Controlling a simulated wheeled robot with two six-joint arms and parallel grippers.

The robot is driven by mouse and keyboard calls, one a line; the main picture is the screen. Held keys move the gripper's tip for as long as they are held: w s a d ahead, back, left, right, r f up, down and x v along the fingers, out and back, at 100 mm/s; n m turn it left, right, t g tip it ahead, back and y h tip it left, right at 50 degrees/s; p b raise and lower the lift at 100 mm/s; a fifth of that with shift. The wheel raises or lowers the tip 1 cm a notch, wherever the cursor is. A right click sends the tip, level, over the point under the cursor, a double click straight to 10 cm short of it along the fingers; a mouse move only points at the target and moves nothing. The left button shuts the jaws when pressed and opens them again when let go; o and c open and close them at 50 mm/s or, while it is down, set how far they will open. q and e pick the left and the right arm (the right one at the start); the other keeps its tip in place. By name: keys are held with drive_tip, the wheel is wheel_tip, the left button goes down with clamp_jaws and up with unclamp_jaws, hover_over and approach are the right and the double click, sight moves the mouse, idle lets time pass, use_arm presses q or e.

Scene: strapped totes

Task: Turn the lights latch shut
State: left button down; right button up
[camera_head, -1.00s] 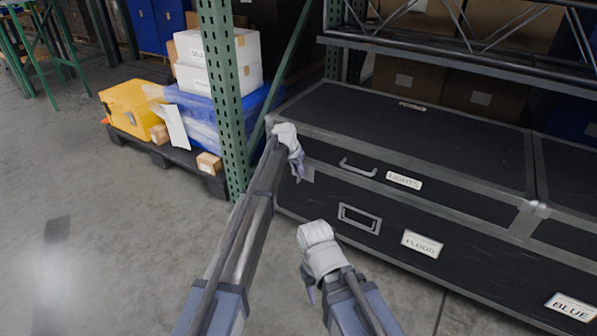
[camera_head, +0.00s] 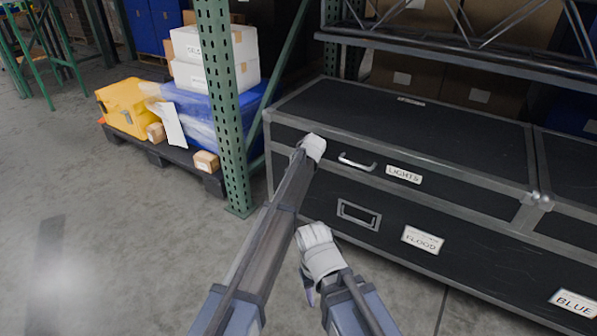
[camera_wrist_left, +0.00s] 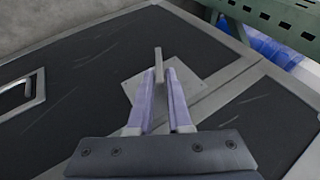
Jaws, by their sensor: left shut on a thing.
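The lights case is the upper black case with metal edging and a LIGHTS label (camera_head: 404,174). Its latch (camera_wrist_left: 158,60) shows in the left wrist view as a thin upright grey tab on a square metal plate (camera_wrist_left: 196,77) beside the metal seam. My left gripper (camera_head: 312,160) is at the left part of the case front; its fingertips are hidden in the head view. In the wrist view its two purple fingers (camera_wrist_left: 162,78) are shut on the latch tab, one on each side. My right gripper (camera_head: 312,258) hangs in front of the lower case; its fingers are mostly hidden.
A metal handle (camera_head: 357,162) is right of my left gripper. The lower case has a FLOOD label (camera_head: 423,240) and a recessed handle (camera_head: 358,214). A green rack post (camera_head: 226,120) stands close on the left. Open floor (camera_head: 110,240) lies left.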

use_arm(q)
drive_tip(key=shift+s+d+f+t+y+b, duration=0.1)
drive_tip(key=shift+f+t+y+b, duration=0.05)
drive_tip(key=shift+t+y+b, duration=0.2)
use_arm(e)
drive_tip(key=shift+f, duration=0.6)
use_arm(q)
drive_tip(key=c, duration=1)
unclamp_jaws()
drive_tip(key=shift+o, duration=0.2)
drive_tip(key=shift+r, duration=0.2)
use_arm(e)
drive_tip(key=shift+r, duration=0.1)
